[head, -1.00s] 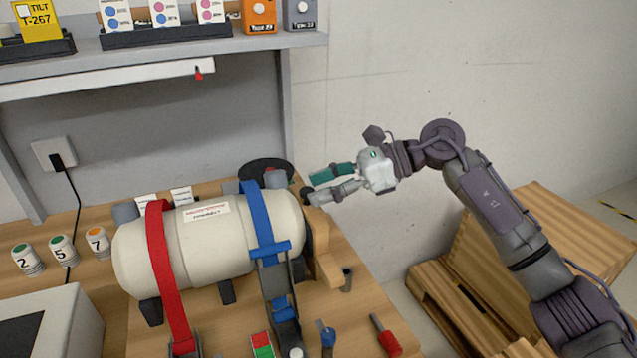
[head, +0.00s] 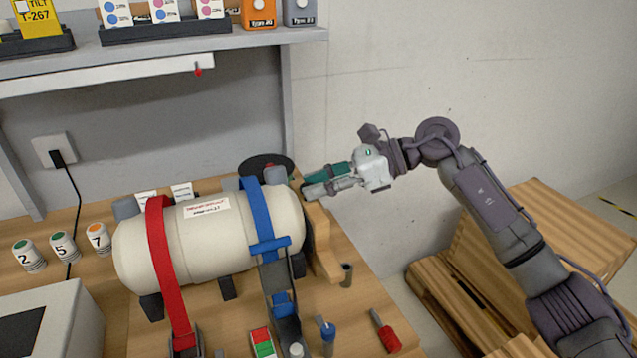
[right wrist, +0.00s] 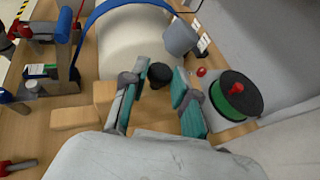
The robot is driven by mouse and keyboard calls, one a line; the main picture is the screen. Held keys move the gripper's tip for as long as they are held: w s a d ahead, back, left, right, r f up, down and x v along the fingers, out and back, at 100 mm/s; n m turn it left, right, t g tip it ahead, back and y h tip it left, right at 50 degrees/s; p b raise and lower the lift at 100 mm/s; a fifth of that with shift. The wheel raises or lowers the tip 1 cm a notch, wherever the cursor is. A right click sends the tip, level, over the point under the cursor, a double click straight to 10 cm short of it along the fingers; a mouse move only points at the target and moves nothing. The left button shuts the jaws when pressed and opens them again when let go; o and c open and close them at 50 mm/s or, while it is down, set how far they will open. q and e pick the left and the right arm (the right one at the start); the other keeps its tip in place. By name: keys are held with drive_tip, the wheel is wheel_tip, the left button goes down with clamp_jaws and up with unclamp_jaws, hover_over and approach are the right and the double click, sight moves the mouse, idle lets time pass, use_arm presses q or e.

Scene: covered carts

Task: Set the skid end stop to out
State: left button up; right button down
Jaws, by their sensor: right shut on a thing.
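A wooden end stop piece (head: 320,243) stands at the right end of the cream cylinder (head: 235,245) on the bench. It also shows in the right wrist view (right wrist: 85,117), left of my fingers. My right gripper (head: 308,184) is at the cylinder's right end, just above the wooden piece, reaching in from the right. How the knob joins the end stop is hidden. My left gripper is not in view.
A red strap (head: 163,260) and a blue strap (head: 264,220) cross the cylinder. A red-handled tool (head: 385,332) and a blue-handled one (head: 328,335) are at the front. Wooden crates (head: 545,240) stand right.

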drive_tip(key=d, duration=0.1)
drive_tip(key=w+d+b, duration=0.1)
drive_tip(key=d, duration=0.1)
drive_tip(key=w+d+b, duration=0.1)
drive_tip(key=d, duration=0.1)
drive_tip(key=c, duration=0.9)
unclamp_jaws()
drive_tip(key=shift+a, duration=0.1)
drive_tip(key=v, duration=1.2)
